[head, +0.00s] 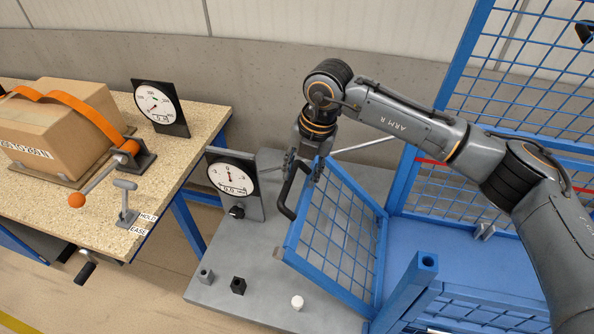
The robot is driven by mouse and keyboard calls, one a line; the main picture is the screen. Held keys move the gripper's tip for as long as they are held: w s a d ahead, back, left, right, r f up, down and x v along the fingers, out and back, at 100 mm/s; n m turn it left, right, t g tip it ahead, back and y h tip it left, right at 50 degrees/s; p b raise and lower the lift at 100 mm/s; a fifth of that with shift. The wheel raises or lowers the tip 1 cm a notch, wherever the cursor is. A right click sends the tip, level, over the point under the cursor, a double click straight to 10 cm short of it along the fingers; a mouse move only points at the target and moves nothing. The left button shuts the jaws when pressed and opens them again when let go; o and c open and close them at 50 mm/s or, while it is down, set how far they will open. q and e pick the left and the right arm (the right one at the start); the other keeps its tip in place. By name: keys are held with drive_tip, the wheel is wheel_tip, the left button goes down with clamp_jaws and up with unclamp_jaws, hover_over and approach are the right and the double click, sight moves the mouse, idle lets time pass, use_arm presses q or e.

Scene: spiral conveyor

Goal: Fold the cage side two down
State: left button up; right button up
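The blue mesh cage side (342,236) leans outward at a tilt on the left of the blue cage, its lower edge by the cage's frame. It has a black handle (285,200) on its left edge. My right gripper (303,170) points down at the upper end of this handle. Its fingers stand apart, one on each side of the handle's top, and look open. Whether they touch the handle is hard to see. I cannot see which side carries the number two. My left gripper is out of view.
A tall blue mesh side (535,95) stands upright at the back right. A blue post (427,262) rises in front. A dial gauge (233,178) and small pegs (238,286) are on the grey base. A workbench (185,182) with a strapped box (60,128) is on the left.

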drive_tip(key=shift+w+a, duration=0.1)
drive_tip(key=shift+a, duration=0.1)
drive_tip(key=shift+w+a+r, duration=0.2)
drive_tip(key=shift+a+r, duration=0.15)
drive_tip(key=shift+r, duration=0.2)
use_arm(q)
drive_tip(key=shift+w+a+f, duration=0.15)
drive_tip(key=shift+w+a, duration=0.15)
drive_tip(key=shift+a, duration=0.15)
use_arm(e)
drive_tip(key=d+v, duration=0.1)
drive_tip(key=v, duration=1)
drive_tip(key=shift+s+d, duration=0.2)
drive_tip(key=shift+s, duration=0.05)
